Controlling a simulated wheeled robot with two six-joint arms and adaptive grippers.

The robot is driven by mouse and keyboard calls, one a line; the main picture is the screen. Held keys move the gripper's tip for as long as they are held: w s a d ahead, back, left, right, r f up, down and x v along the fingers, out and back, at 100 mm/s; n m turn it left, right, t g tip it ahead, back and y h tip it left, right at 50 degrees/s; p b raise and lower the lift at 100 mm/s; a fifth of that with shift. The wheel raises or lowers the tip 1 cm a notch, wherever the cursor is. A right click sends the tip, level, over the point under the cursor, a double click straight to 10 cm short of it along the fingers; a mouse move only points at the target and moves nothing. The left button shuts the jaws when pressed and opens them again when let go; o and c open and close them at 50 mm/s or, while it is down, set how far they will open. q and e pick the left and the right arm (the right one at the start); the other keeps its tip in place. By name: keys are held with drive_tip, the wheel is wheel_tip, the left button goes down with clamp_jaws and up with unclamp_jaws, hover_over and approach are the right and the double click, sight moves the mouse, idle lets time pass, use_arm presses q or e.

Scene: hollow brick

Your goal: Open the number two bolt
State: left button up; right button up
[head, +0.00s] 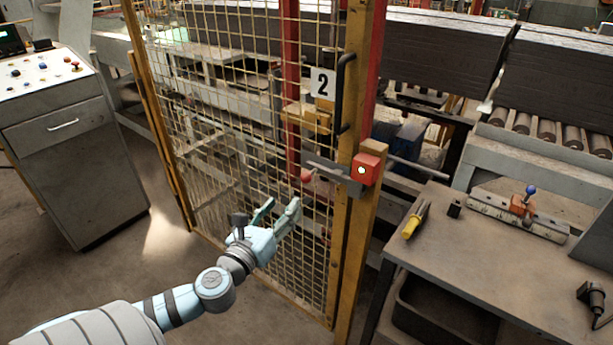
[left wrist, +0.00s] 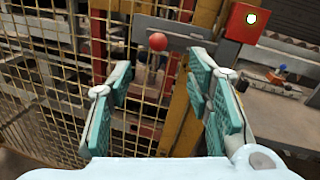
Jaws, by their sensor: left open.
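A yellow mesh gate (head: 225,110) carries a white plate with the number 2 (head: 322,83). The bolt (head: 335,171) is a grey metal bar across the gate's edge and post, with a red ball knob (head: 307,177) at its left end. A red box (head: 365,169) with a lit white spot sits on the post at its right. My left gripper (head: 281,211) is open and empty, below and left of the knob, apart from it. In the left wrist view the knob (left wrist: 158,41) shows above and between the open fingers (left wrist: 160,88). My right gripper is not in view.
A black handle (head: 345,92) stands on the gate edge above the bolt. A workbench (head: 470,265) at right holds a yellow-handled tool (head: 415,220) and a clamp (head: 523,205). A grey control cabinet (head: 75,150) stands at left. Floor before the gate is clear.

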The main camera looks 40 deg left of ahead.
sight(303, 181)
use_arm(q)
drive_tip(key=p+x, duration=0.1)
drive_tip(key=x, duration=1.3)
drive_tip(key=shift+s+a+f, duration=0.1)
drive_tip(key=shift+f, duration=0.05)
drive_tip(key=shift+c, duration=0.6)
clamp_jaws()
